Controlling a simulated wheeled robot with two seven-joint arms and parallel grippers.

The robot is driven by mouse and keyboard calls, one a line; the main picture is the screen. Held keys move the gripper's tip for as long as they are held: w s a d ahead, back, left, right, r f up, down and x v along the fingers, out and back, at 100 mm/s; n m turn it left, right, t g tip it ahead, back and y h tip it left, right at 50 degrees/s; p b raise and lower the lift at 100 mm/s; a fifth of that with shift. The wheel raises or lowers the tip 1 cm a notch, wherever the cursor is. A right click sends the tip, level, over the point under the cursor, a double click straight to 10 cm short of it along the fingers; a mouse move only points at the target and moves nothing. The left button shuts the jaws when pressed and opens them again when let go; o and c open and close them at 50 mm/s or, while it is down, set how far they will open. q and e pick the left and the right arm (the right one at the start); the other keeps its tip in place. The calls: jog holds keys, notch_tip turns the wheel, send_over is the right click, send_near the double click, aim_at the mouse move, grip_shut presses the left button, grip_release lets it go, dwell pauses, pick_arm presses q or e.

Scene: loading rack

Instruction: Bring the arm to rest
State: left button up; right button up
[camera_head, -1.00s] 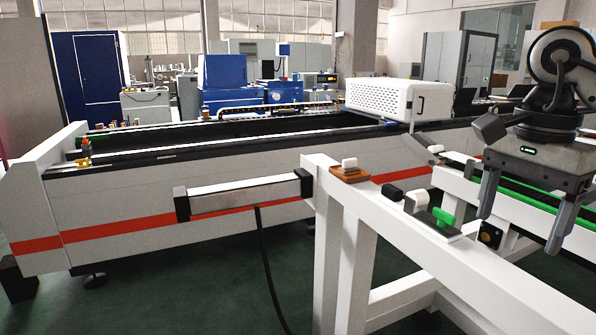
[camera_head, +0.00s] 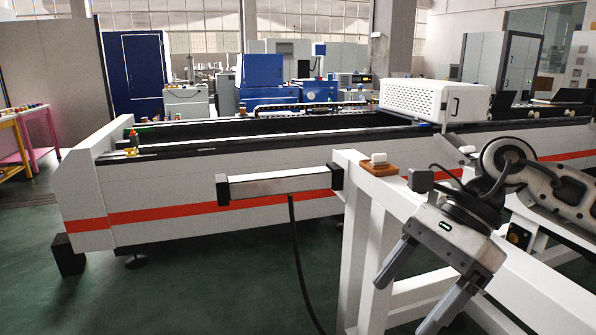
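My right gripper (camera_head: 404,307) comes in from the right side of the head view on a grey arm. Its two fingers are spread apart with nothing between them, and they point down and to the left. It hangs in front of the white rack frame (camera_head: 366,265) and hides part of its top beam. My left gripper is not in view.
The green floor (camera_head: 200,295) at front left is clear.

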jog(key=a+m+t+y, duration=0.3)
jog(key=a+m+y, duration=1.1)
jog(key=a, duration=0.1)
jog(key=w+d+f+m+t+h, duration=0.1)
jog(key=d+f+m+t+h, duration=0.55)
jog(key=f+m, duration=0.7)
jog(key=w+d+f+m+t+h, duration=0.1)
jog(key=d+f+m+t+h, duration=0.55)
jog(key=m, duration=1.25)
jog(key=s+d+f+m+g+h, duration=0.3)
jog(key=s+f+m+h, duration=0.2)
jog(key=s+f, duration=0.8)
notch_tip(320, 180, down, 4)
jog(key=m, duration=0.3)
jog(key=shift+r+h, duration=0.2)
jog(key=shift+h, duration=0.2)
